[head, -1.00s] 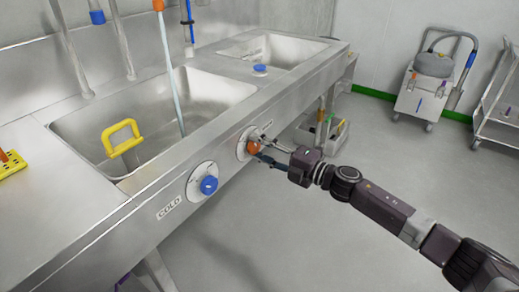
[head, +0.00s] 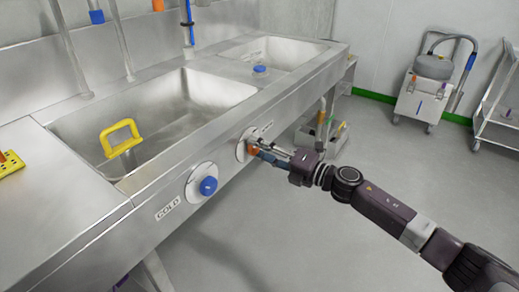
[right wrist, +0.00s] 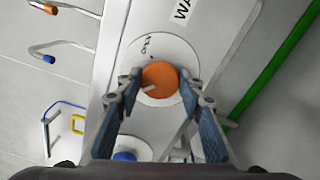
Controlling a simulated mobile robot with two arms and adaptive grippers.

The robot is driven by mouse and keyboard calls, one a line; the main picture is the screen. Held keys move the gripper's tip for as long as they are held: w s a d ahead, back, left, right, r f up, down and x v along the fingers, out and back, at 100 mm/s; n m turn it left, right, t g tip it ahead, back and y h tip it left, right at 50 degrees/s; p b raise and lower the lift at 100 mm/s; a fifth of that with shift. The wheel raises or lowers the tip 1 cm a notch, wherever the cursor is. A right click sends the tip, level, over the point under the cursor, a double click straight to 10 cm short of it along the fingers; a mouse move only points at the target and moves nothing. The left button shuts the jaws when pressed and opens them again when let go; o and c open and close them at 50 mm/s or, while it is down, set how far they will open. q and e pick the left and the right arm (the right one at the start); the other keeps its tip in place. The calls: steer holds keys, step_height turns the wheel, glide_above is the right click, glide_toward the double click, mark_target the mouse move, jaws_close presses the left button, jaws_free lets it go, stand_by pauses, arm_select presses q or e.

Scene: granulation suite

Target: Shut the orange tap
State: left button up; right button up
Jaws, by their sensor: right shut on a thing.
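The orange tap (head: 251,149) is a round knob on a white dial on the sink's front panel. It also shows in the right wrist view (right wrist: 161,76), with a pale pointer towards the lower left. My right gripper (head: 262,152) is shut on this knob, with one finger on each side of it in the right wrist view (right wrist: 160,87). The fingers hide part of the knob in the head view. The orange-tipped spout (head: 158,5) shows no stream of water. My left gripper is not in view.
A blue tap (head: 208,186) marked COLD sits nearer on the same panel. A yellow handle (head: 120,137) stands in the near basin (head: 205,95). A trolley (head: 421,98) and a rack (head: 499,110) stand at the back right. The floor on the right is clear.

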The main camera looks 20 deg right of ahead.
steer(key=shift+s+a+f, duration=0.1)
steer(key=shift+f, duration=0.05)
steer(key=o, duration=1.2)
steer(key=shift+c, duration=0.2)
steer(key=v, duration=1.2)
